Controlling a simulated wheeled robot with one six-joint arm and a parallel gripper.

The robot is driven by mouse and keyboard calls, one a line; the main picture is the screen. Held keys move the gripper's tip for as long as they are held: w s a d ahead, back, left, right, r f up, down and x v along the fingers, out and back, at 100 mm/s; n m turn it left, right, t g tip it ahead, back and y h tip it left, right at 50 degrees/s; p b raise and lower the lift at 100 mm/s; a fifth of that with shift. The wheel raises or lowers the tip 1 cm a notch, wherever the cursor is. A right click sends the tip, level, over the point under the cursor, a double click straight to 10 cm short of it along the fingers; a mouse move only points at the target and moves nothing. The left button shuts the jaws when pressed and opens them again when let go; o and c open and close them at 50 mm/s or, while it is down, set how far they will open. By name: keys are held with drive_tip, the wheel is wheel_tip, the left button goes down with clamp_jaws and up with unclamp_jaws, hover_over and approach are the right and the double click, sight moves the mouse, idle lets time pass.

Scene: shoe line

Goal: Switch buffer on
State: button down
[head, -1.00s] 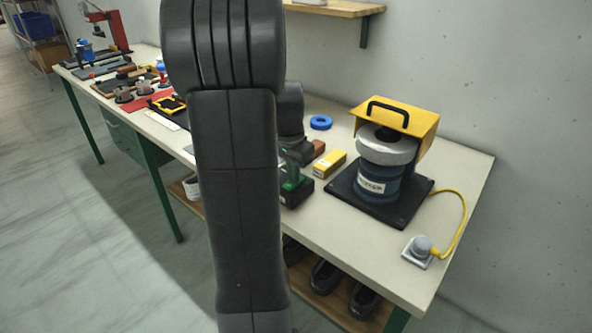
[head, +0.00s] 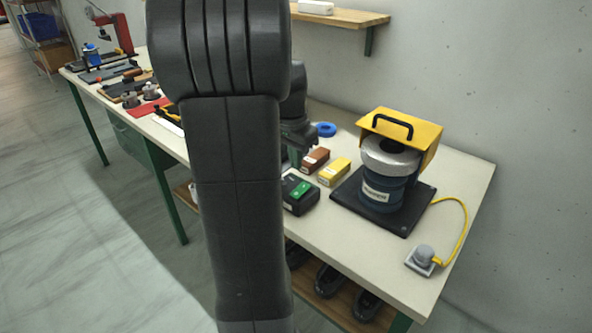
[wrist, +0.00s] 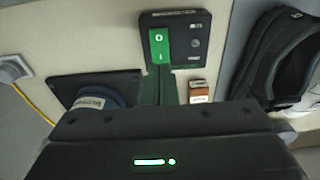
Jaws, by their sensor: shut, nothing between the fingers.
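The buffer (head: 385,185) is a blue drum with a grey ring on top. It stands on a dark base plate under a yellow hood with a black handle. A black switch box (head: 290,205) with a green rocker (head: 301,189) lies left of it on the bench. The wrist view shows the rocker (wrist: 160,46) with O and I marks, on the box (wrist: 185,22). My gripper (wrist: 158,85) is shut and empty, its dark green fingers near the rocker's I end. Whether they touch it, and which way the rocker is tilted, I cannot tell.
A blue ring (head: 326,129) lies behind. Dark shoes (head: 331,280) stand on the shelf below.

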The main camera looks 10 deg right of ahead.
wheel_tip(320, 180, up, 6)
hover_over(303, 186)
drive_tip(key=s+a, duration=0.3)
drive_tip(key=shift+w+a, duration=0.1)
drive_tip(key=shift+w, duration=0.1)
drive_tip(key=shift+p, duration=0.3)
drive_tip(key=w+d+p, duration=0.1)
drive_tip(key=p, duration=0.3)
drive_tip(key=shift+f, duration=0.1)
drive_tip(key=f, duration=0.4)
drive_tip(key=w+d+f, duration=0.1)
drive_tip(key=f, duration=0.4)
drive_tip(key=d+f+p, duration=0.1)
drive_tip(key=f, duration=0.3)
drive_tip(key=shift+w+f, duration=0.15)
drive_tip(key=shift+f, duration=0.2)
drive_tip(key=shift+a, duration=0.1)
